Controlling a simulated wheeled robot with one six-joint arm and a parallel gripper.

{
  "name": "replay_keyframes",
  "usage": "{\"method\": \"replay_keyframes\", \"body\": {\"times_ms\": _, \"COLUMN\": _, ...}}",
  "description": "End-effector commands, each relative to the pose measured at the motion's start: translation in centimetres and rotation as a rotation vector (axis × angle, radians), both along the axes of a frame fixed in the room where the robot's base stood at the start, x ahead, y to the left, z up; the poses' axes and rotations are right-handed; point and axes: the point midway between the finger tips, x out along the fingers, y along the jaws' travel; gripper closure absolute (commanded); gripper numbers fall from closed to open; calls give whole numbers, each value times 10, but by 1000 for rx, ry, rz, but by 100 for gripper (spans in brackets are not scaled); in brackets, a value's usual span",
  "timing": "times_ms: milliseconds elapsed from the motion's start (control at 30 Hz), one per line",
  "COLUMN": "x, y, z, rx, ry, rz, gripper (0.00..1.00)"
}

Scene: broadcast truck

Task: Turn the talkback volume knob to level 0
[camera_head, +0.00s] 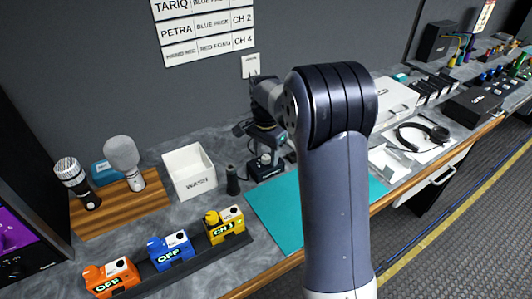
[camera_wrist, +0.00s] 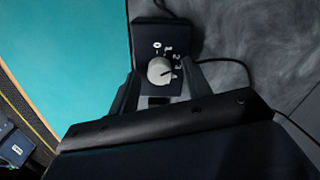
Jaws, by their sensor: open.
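The talkback volume knob (camera_wrist: 160,70) is a round, light grey knob on a small dark box (camera_wrist: 148,30) with white numerals starting at 0 curving round its upper and right side. Its pointer seems to face right, toward the higher numerals; the exact level is too small to tell. My gripper (camera_wrist: 161,88) is open, with one finger on each side of the knob's near part; I cannot tell whether they touch it. In the head view my gripper (camera_head: 266,138) points down over the box (camera_head: 264,168), and my arm hides part of that area.
The box stands by a teal mat (camera_head: 275,208) on a grey worktop. Left are a white bin (camera_head: 189,172), a dark cylinder (camera_head: 233,181), microphones (camera_head: 122,152) on a wooden board, and orange, blue and yellow packs (camera_head: 171,249). A headset (camera_head: 423,133) lies right. A cable leaves the box.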

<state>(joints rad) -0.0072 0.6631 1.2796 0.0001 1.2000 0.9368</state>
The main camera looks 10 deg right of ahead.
Motion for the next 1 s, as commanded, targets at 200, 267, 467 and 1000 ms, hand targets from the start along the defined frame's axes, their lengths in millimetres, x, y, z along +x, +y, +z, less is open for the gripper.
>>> {"method": "replay_keyframes", "body": {"times_ms": 200, "x": 0, "y": 0, "z": -2, "rx": 0, "ry": -1, "rz": 0, "gripper": 53}}
{"method": "replay_keyframes", "body": {"times_ms": 267, "x": 0, "y": 0, "z": -2, "rx": 0, "ry": -1, "rz": 0, "gripper": 53}}
{"method": "replay_keyframes", "body": {"times_ms": 467, "x": 0, "y": 0, "z": -2, "rx": 0, "ry": -1, "rz": 0, "gripper": 68}}
{"method": "replay_keyframes", "body": {"times_ms": 1000, "x": 0, "y": 0, "z": -1, "rx": 0, "ry": -1, "rz": 8, "gripper": 98}}
